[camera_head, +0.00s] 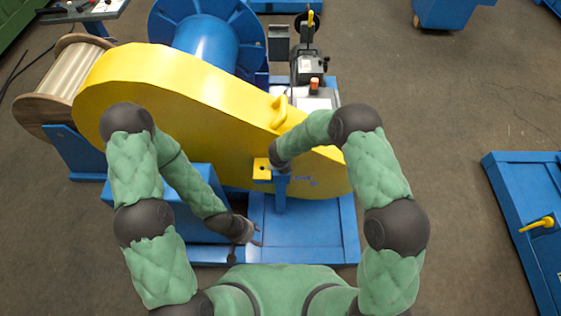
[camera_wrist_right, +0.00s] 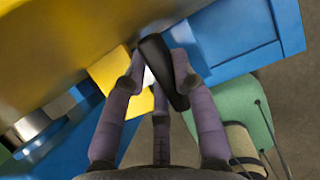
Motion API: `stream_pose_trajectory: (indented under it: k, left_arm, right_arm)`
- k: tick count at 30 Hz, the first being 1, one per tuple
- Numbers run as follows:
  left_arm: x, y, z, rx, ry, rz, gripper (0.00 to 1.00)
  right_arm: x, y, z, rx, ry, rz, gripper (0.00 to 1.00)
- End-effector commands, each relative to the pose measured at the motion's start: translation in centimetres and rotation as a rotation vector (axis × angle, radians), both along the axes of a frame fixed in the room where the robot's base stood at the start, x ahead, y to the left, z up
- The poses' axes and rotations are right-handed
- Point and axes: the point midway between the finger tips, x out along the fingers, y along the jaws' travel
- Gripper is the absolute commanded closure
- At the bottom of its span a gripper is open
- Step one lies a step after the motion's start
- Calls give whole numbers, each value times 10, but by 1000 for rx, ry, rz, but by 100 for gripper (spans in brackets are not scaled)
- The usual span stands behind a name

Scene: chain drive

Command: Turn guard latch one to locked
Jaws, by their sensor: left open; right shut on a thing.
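The large yellow guard (camera_head: 200,100) covers the chain drive, and a small yellow latch block (camera_head: 262,168) sits at its lower front edge. My right gripper (camera_head: 281,172) is at this block. In the right wrist view, its fingers (camera_wrist_right: 158,72) are closed around a black latch handle (camera_wrist_right: 157,58), next to the yellow block (camera_wrist_right: 105,70). The fingers partly hide the handle, and I cannot read whether the latch is locked. My left gripper (camera_head: 256,237) is open and empty, low over the blue base, apart from the latch.
The blue base frame (camera_head: 300,240) lies under the guard. A blue post (camera_head: 281,195) stands below the latch. A blue drum (camera_head: 207,40) and a cable spool (camera_head: 65,75) stand behind. Another blue platform (camera_head: 530,200) is at the right; the floor (camera_head: 430,120) between is clear.

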Motion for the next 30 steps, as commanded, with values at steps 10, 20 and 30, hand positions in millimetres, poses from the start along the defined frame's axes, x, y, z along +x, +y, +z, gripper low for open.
stream_pose_trajectory:
  k: [10, 20, 30]
  left_arm:
    - [0, 0, 0, 0, 0, 0, 50]
    - [0, 0, 0, 0, 0, 0, 50]
    - [0, 0, 0, 0, 0, 0, 50]
  right_arm:
    - [1, 0, 1, -1, -2, 17, 100]
    - [1, 0, 1, 0, -2, 16, 48]
    - [-1, 0, 5, 0, -1, 15, 48]
